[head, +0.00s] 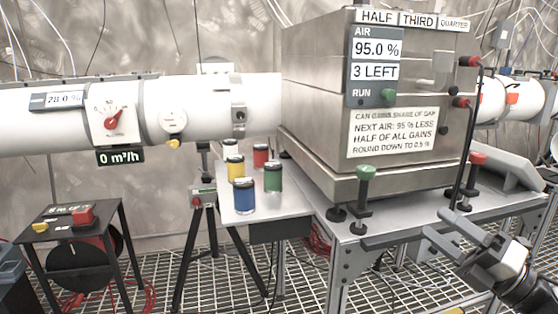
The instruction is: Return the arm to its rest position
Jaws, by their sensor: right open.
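My right gripper (436,222) is at the lower right, in front of the steel bench's right part. Its two grey fingers point left and stand apart, with nothing visible between them. My right arm's wrist (525,285) runs off the lower right edge of the picture. My left gripper is out of view.
A steel box (310,95) with an air display and a green knob stands on the bench (375,218). Green (366,172) and red (478,158) capped posts rise near the gripper. Several coloured cans stand on a side shelf (235,205). A small black stand (75,222) is at left.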

